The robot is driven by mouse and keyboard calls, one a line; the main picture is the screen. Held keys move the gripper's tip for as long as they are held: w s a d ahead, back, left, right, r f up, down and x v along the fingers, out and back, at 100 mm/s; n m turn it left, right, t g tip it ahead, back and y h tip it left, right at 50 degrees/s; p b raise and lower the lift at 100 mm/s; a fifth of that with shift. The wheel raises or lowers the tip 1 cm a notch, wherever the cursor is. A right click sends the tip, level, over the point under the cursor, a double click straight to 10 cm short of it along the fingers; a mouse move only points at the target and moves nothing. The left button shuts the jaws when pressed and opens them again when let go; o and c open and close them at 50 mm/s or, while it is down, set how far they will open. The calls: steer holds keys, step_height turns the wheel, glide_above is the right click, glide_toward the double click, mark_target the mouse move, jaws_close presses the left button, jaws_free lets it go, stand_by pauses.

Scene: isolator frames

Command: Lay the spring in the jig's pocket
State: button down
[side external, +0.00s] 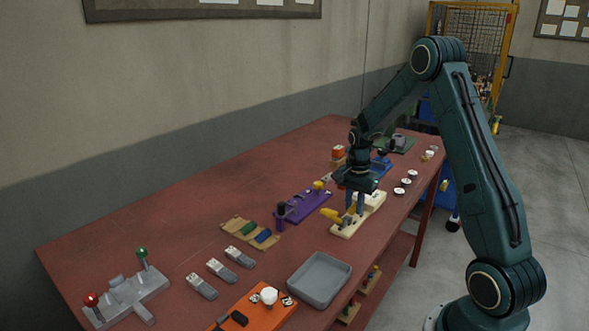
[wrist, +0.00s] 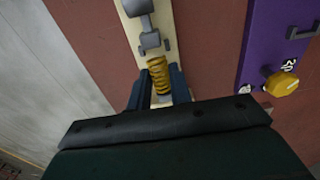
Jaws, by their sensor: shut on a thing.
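My gripper (wrist: 160,82) is shut on a yellow coil spring (wrist: 159,75), which shows between its two dark blue fingers in the wrist view. The gripper also shows in the side view (side external: 355,207), low over a cream board (side external: 371,204) with grey fittings, which looks like the jig. In the wrist view the cream board (wrist: 131,31) runs up from the spring, with a grey block (wrist: 150,41) just beyond the spring's far end. I cannot tell whether the spring touches the board. The pocket is not clearly visible. A yellow part (side external: 331,214) shows left of the fingers.
A purple board (side external: 306,204) with a yellow knob lies close to the left. A grey tray (side external: 319,280) and an orange board (side external: 250,308) lie nearer the camera. Several round white-topped pieces (side external: 405,182) stand at the right edge. Bare red tabletop (side external: 215,180) lies towards the wall.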

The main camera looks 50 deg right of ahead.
mark_target(353, 206)
step_height(353, 206, up, 18)
steer(key=shift+r, duration=0.15)
stand_by(0.3)
steer(key=shift+w, duration=0.1)
stand_by(0.5)
steer(key=w+a+f, duration=0.2)
steer(key=w+f, duration=0.4)
steer(key=w, duration=0.3)
steer(key=w+a+f, duration=0.1)
steer(key=w+f, duration=0.4)
steer(key=w, duration=0.4)
steer(key=shift+w+a+f, duration=0.25)
steer(key=shift+a+f, duration=0.1)
steer(key=shift+f, duration=0.2)
steer(key=shift+f, duration=2.7)
steer(key=shift+f, duration=1.1)
steer(key=c, duration=1.2)
jaws_free()
